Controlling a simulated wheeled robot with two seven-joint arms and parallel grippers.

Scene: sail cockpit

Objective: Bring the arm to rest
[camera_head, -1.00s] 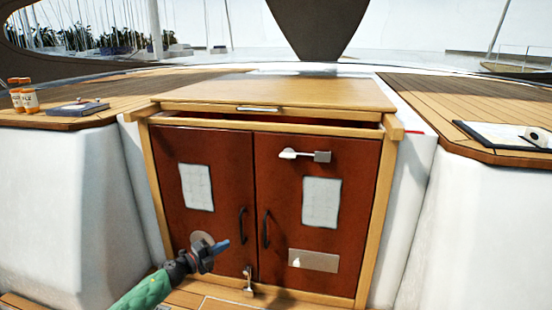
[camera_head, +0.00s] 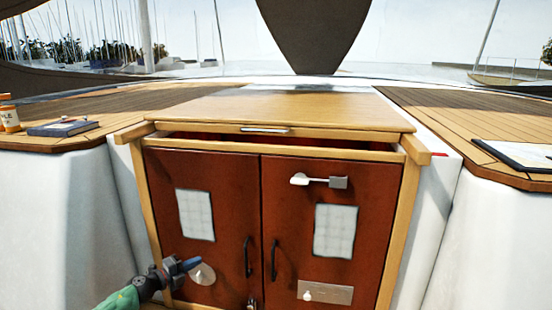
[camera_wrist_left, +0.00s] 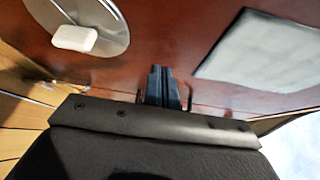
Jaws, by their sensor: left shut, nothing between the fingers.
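My left gripper (camera_head: 182,267) is low in front of the left red-brown cabinet door (camera_head: 200,255), close to a round metal plate (camera_head: 203,274). Its blue fingers are shut with nothing between them. In the left wrist view the shut fingers (camera_wrist_left: 162,85) point toward the door surface, with the round plate (camera_wrist_left: 100,15) at the upper left and a pale sheet (camera_wrist_left: 265,50) at the right. I cannot tell whether the fingertips touch the door. My right gripper is not in view.
The right door (camera_head: 290,250) carries a latch (camera_head: 320,181) and a metal plate (camera_head: 325,293). Both doors look closed. A wooden hatch (camera_head: 280,108) tops the cabinet.

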